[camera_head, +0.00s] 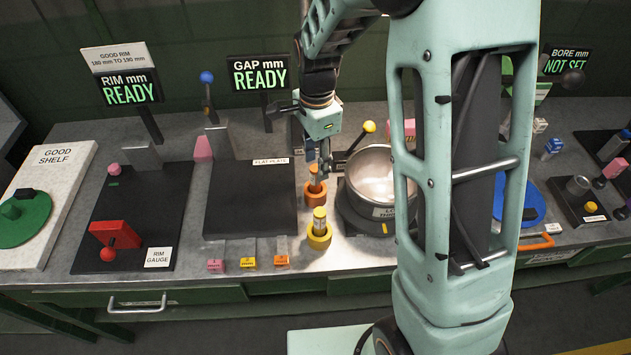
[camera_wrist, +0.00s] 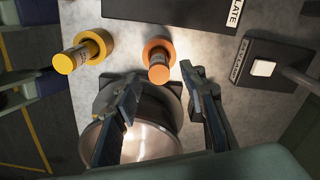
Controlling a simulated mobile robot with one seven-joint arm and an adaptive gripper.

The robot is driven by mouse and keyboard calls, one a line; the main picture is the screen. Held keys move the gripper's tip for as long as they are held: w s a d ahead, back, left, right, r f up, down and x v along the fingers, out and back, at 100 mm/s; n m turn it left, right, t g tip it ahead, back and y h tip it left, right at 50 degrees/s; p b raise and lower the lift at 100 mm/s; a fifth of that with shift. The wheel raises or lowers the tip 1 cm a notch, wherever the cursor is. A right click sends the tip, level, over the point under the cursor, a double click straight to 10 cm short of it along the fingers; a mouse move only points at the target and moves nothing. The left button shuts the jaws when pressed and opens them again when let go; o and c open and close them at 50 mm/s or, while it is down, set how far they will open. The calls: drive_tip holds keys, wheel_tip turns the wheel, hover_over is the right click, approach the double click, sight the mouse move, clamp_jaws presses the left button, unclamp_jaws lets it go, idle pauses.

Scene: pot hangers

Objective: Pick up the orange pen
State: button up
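The orange pen (camera_head: 315,180) stands upright in an orange ring holder (camera_head: 315,195) on the bench, right of the flat plate. In the wrist view the orange pen (camera_wrist: 158,72) shows end-on in its orange ring (camera_wrist: 157,47), just beyond and between my fingertips. My gripper (camera_head: 319,166) is above the pen and partly covers it in the head view. In the wrist view my gripper (camera_wrist: 161,78) has its two fingers spread apart with nothing between them. Contact with the pen cannot be told.
A yellow pen (camera_head: 319,220) stands in a yellow ring (camera_head: 319,237) just in front. A steel pot (camera_head: 372,178) sits close on the right, with a yellow-knobbed lever (camera_head: 368,127) behind it. The dark flat plate (camera_head: 250,207) is on the left. Small coloured blocks line the bench front.

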sight(316, 168)
drive_tip(key=shift+a+f, duration=0.1)
drive_tip(key=shift+f, duration=1.8)
clamp_jaws()
wheel_tip(316, 168, up, 10)
drive_tip(key=shift+s+r, duration=0.1)
drive_tip(key=c, duration=0.8)
unclamp_jaws()
clamp_jaws()
